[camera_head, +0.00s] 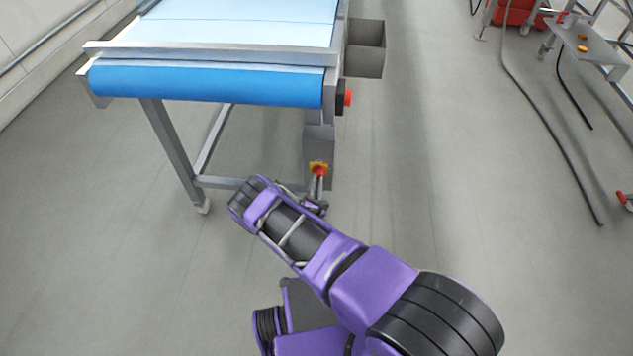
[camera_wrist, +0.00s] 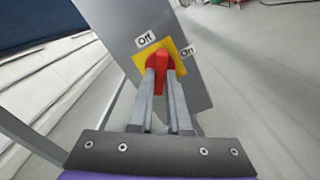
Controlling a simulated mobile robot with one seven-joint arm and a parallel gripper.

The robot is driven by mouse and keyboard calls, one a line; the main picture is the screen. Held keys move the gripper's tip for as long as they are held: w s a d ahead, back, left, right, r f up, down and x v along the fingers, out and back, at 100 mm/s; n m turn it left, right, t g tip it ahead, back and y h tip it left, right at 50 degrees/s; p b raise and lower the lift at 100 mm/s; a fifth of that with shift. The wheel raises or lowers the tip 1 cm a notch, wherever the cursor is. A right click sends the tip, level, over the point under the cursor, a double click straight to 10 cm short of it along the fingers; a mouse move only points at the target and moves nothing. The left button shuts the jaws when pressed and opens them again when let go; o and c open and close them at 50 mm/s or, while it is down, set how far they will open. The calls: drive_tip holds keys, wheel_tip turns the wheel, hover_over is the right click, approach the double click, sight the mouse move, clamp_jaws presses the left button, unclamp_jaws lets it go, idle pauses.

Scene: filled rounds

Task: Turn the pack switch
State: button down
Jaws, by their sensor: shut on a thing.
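The pack switch is a red rotary handle (camera_wrist: 157,69) on a yellow square plate (camera_wrist: 179,53), fixed to a grey box on the conveyor's leg. Labels reading "Off" (camera_wrist: 146,39) and "On" (camera_wrist: 187,51) sit at the plate's upper left and right. My gripper (camera_wrist: 161,75) is shut on the red handle, one finger on each side. The fingers cover part of the handle, so I cannot tell exactly which label it points to. In the head view the yellow plate (camera_head: 318,168) shows small, just beyond my gripper (camera_head: 318,181).
The conveyor (camera_head: 205,84) with a blue roller end stands above and left of the switch. A red button (camera_head: 348,98) and an open grey bin (camera_head: 366,48) are on its right side. A cable (camera_head: 550,127) and a metal cart (camera_head: 590,45) are at right. The floor between is clear.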

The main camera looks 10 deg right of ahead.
drive_tip(key=shift+m+p, duration=0.4)
drive_tip(key=shift+m, duration=2)
drive_tip(key=c, duration=0.9)
unclamp_jaws()
drive_tip(key=shift+o, duration=0.2)
drive_tip(key=shift+s+a, duration=0.15)
